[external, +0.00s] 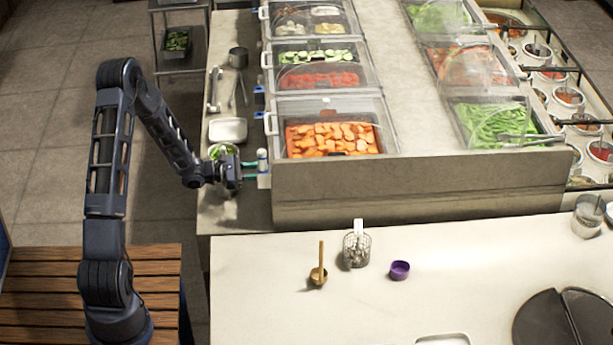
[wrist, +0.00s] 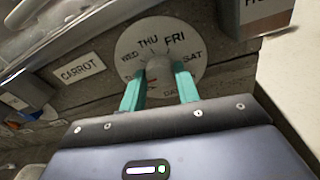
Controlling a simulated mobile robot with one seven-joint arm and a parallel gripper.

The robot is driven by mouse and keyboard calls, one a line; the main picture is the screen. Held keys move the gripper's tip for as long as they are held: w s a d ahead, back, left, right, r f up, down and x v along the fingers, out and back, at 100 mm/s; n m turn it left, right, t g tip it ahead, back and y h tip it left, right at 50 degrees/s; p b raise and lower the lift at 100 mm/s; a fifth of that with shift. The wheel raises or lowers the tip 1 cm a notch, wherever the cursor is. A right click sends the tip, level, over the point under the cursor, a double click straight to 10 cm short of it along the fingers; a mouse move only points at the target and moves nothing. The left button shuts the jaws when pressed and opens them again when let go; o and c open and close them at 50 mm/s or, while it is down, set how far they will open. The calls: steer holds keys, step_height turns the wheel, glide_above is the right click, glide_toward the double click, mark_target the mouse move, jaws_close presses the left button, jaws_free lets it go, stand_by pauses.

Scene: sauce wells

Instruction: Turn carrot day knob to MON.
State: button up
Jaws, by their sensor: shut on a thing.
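In the wrist view the carrot day dial (wrist: 133,42) is a white disc on a wooden-looking panel, with WED, THU, FRI and SAT readable around its upper part. MON is not visible; the lower part is largely hidden by my gripper. The grey carrot day knob (wrist: 159,68) stands at the disc's middle. My gripper (wrist: 159,83) has its teal fingers on both sides of the knob and is shut on it. I cannot tell which day the knob points to. In the external view my gripper (external: 248,170) is at the counter's left end, by the carrot bin (external: 277,140).
A CARROT label (wrist: 79,69) is left of the dial. A grey box (wrist: 265,15) with a cut-off label is at the upper right. A metal tray (external: 228,130) and a pot (external: 238,57) stand on the side ledge. The near counter is partly clear.

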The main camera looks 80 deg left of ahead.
steer(key=shift+a+n+h, duration=0.1)
steer(key=shift+n+h, duration=0.4)
steer(key=shift+n, duration=3)
steer(key=o, duration=1)
steer(key=shift+c, duration=0.2)
steer(key=s+r, duration=0.1)
steer(key=s, duration=0.9)
steer(key=shift+s, duration=0.4)
